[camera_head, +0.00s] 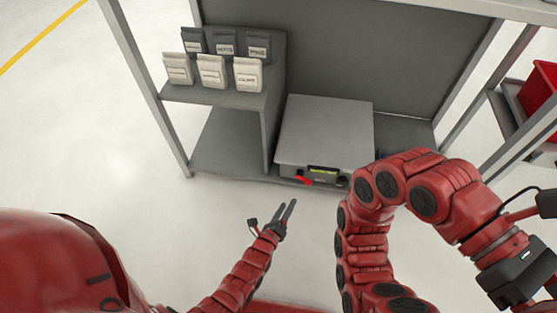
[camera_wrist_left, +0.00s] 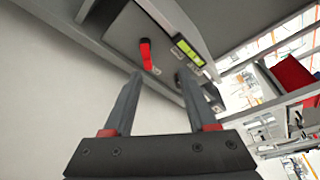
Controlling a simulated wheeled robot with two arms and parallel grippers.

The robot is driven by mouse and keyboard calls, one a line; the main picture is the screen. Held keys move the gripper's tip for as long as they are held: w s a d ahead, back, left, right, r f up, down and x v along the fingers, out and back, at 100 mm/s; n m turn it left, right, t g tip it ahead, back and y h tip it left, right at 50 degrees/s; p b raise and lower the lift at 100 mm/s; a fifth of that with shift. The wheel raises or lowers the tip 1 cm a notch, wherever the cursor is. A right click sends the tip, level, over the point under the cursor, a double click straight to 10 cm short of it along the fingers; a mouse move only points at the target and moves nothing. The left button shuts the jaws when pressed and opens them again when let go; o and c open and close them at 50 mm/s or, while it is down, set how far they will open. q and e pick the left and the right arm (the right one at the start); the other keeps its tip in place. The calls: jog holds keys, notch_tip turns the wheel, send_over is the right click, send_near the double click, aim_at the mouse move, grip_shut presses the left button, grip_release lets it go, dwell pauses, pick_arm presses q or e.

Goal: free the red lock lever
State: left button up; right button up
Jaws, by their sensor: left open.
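The red lock lever (camera_head: 304,179) is on the front of a grey metal box (camera_head: 325,125), left of its yellow-green display (camera_head: 323,170). In the left wrist view the lever (camera_wrist_left: 146,53) stands out from the panel, just beyond the fingertips. My left gripper (camera_head: 287,203) is open and empty, in front of and below the lever, apart from it. In the left wrist view its two fingers (camera_wrist_left: 160,73) point towards the panel. My right arm curls at the right of the head view; its dark end (camera_head: 520,272) is partly cut off and its fingers cannot be made out.
The box sits on the low shelf of a grey rack (camera_head: 225,160). Several white and dark labelled packs (camera_head: 211,71) stand on a raised shelf to its left. A dark knob (camera_head: 342,182) is right of the display. Red bins (camera_head: 540,95) are at the far right. The floor at left is clear.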

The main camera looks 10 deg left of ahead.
pick_arm(q)
notch_tip(320, 180, up, 23)
jog(key=w+a+n+t+p, duration=0.1)
jog(key=a+n+t+p, duration=0.1)
jog(key=n+t+p, duration=0.3)
jog(key=shift+w+a+n+p, duration=0.2)
jog(key=shift+a+n+p, duration=0.2)
jog(key=shift+n+p, duration=1.2)
jog(key=shift+m+p, duration=0.3)
